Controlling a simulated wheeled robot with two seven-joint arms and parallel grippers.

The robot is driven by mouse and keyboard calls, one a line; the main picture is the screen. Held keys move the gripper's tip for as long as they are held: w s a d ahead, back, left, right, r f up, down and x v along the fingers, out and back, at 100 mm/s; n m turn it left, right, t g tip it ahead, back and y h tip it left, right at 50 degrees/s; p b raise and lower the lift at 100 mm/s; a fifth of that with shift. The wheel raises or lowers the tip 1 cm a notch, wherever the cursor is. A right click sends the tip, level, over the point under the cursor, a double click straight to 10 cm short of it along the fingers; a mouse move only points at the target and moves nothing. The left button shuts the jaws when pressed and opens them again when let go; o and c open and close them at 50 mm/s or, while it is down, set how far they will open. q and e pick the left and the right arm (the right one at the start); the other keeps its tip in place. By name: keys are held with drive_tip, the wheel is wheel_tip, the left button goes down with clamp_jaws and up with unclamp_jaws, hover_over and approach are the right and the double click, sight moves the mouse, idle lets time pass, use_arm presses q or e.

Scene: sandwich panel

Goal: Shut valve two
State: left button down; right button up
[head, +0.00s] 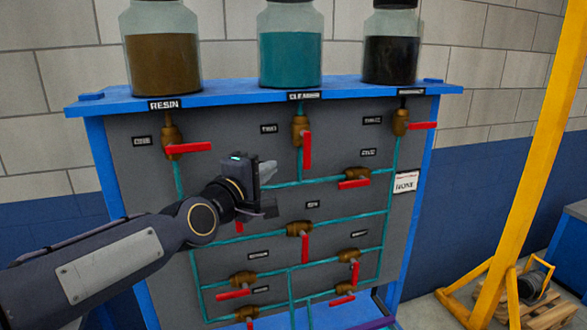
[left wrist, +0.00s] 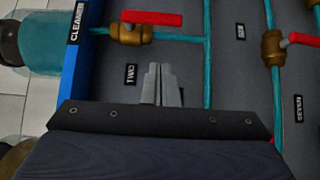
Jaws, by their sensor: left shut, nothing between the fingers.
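Valve two is a brass valve (head: 300,130) on the vertical pipe below the cleaner jar. Its red handle (head: 307,151) points down, along the pipe. In the left wrist view valve two (left wrist: 131,34) and its red handle (left wrist: 152,18) show at upper left, beside the label TWO (left wrist: 130,75). My left gripper (head: 268,171) is shut and empty, in front of the panel, below and left of valve two. Its fingertips (left wrist: 160,74) are next to the label in the left wrist view, apart from the handle. My right gripper is not in view.
Several other red-handled valves share the grey panel (head: 225,125), including one labelled SIX (head: 299,229). Jars of resin (head: 162,62), cleaner (head: 290,58) and dark liquid (head: 391,60) stand on the blue shelf. A yellow post (head: 541,120) stands at right.

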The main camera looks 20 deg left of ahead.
sight(306, 150)
use_arm(q)
drive_tip(key=w+d+p, duration=0.1)
drive_tip(key=w+d, duration=0.2)
drive_tip(key=w, duration=0.2)
drive_tip(key=shift+w+d, duration=0.15)
drive_tip(key=shift+d, duration=0.25)
drive_tip(key=shift+f, duration=0.1)
